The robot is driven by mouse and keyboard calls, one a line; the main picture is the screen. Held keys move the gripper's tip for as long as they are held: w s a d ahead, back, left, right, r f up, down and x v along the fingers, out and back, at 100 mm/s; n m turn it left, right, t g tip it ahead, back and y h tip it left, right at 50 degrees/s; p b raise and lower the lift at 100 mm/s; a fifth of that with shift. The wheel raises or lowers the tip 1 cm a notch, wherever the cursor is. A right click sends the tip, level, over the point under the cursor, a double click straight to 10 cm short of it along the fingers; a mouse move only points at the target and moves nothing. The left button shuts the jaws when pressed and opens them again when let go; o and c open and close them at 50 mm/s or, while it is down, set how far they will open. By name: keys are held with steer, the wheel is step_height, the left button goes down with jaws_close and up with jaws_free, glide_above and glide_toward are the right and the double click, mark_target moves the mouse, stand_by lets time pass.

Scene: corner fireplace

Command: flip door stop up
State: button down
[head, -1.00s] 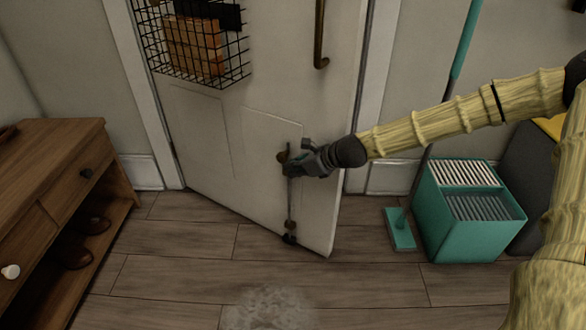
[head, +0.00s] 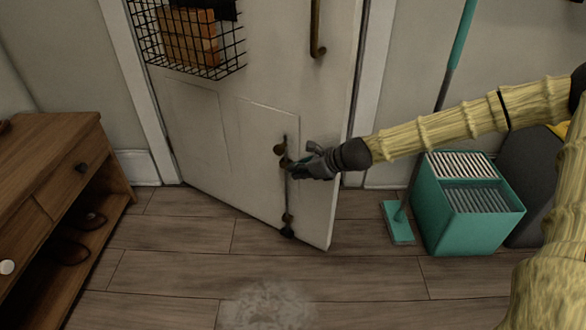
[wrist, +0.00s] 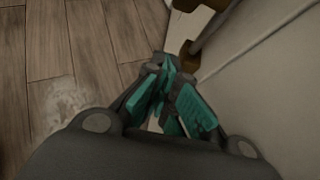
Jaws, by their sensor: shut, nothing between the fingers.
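The door stop (head: 287,200) is a dark vertical rod with brownish brackets, mounted low on the white door (head: 255,150). Its dark foot (head: 287,233) is near the floor at the door's bottom edge. My gripper (head: 291,163) is at the upper part of the door stop, close to its upper bracket (head: 280,150). In the wrist view the teal fingertips (wrist: 172,88) are together with nothing held, beside the rod (wrist: 212,28) and a brass-brown bracket (wrist: 190,56). I cannot tell whether the fingers touch the rod.
A wire basket with bricks (head: 190,40) and a long handle (head: 316,28) are on the door above. A wooden cabinet (head: 70,150) stands at left.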

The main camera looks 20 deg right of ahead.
steer(key=p+v, duration=0.4)
steer(key=v, duration=0.4)
steer(key=shift+s+r, duration=0.2)
steer(key=shift+r, duration=0.05)
steer(key=s+a+f+n+g+h, duration=0.25)
steer(key=s+f+n, duration=0.35)
steer(key=s+f, duration=0.35)
steer(key=s+a+f+n+g+h, duration=0.1)
steer(key=s+a+f+n+g, duration=0.25)
steer(key=s+f+n, duration=0.4)
steer(key=s+f+n+g+h, duration=0.1)
steer(key=s+f+n+h, duration=0.1)
steer(key=s+f+n, duration=0.7)
steer(key=s+f+n+g+h, duration=0.1)
steer(key=s+f+n, duration=0.3)
steer(key=s, duration=0.9)
step_height(320, 180, up, 37)
steer(key=p, duration=3.5)
steer(key=shift+a+n+p, duration=0.25)
steer(key=shift+n+p, duration=0.15)
steer(key=shift+n, duration=0.05)
